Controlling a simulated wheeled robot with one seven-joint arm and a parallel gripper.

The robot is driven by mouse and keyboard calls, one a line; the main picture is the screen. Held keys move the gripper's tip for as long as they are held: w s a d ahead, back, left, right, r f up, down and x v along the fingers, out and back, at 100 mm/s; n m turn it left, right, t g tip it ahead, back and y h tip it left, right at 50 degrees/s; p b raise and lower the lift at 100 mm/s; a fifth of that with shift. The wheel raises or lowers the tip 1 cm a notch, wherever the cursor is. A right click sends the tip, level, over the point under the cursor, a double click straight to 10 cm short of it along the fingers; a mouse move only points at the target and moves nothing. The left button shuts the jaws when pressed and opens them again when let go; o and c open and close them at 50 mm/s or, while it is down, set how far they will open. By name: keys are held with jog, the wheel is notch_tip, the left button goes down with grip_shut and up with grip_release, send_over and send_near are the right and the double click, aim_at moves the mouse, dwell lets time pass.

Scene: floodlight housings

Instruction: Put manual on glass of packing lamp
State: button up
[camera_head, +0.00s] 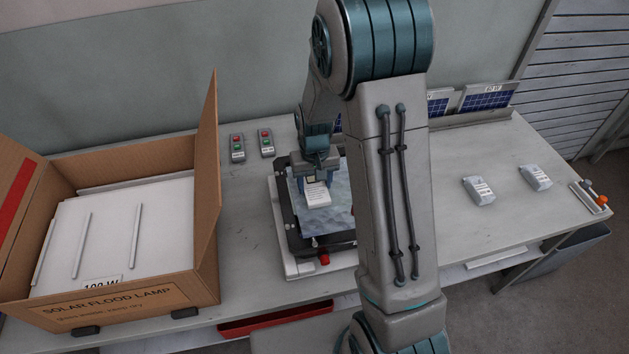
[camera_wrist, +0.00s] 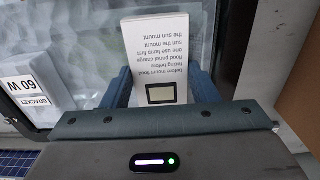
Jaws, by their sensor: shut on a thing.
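The manual (camera_head: 317,196) is a small white booklet with printed lines. In the wrist view the manual (camera_wrist: 160,50) sits between the two fingers, its text upside down. My gripper (camera_head: 312,180) is shut on it, over the lamp's glass. The packing lamp has a dark frame (camera_head: 289,217) and a pale, bluish glass (camera_head: 340,214); the glass also shows in the wrist view (camera_wrist: 80,60). My arm hides the lamp's right part. I cannot tell whether the manual touches the glass. A white "60 W BRACKET" label (camera_wrist: 22,92) shows at the left of the wrist view.
An open cardboard box (camera_head: 120,305) marked "SOLAR FLOOD LAMP" stands at the left, its flap upright. Two button boxes (camera_head: 237,148) lie behind the lamp. Two wrapped packets (camera_head: 479,190) and a lever unit (camera_head: 588,198) are at the right. A red tray (camera_head: 275,320) is at the front.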

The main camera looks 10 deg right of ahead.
aim_at(314, 187)
jog(key=o, duration=1.1)
jog(key=shift+c, duration=0.2)
jog(key=shift+r, duration=0.15)
notch_tip(314, 187, up, 14)
jog(key=b, duration=0.1)
jog(key=shift+f, duration=0.2)
jog(key=s+r+t, duration=0.1)
jog(key=s+r, duration=0.1)
jog(key=s, duration=0.8)
jog(key=s+d+r+t, duration=0.1)
jog(key=s+r+t, duration=0.1)
jog(key=s, duration=0.7)
jog(key=shift+s+d+r, duration=0.2)
jog(key=shift+s+r, duration=0.15)
jog(key=shift+s, duration=0.05)
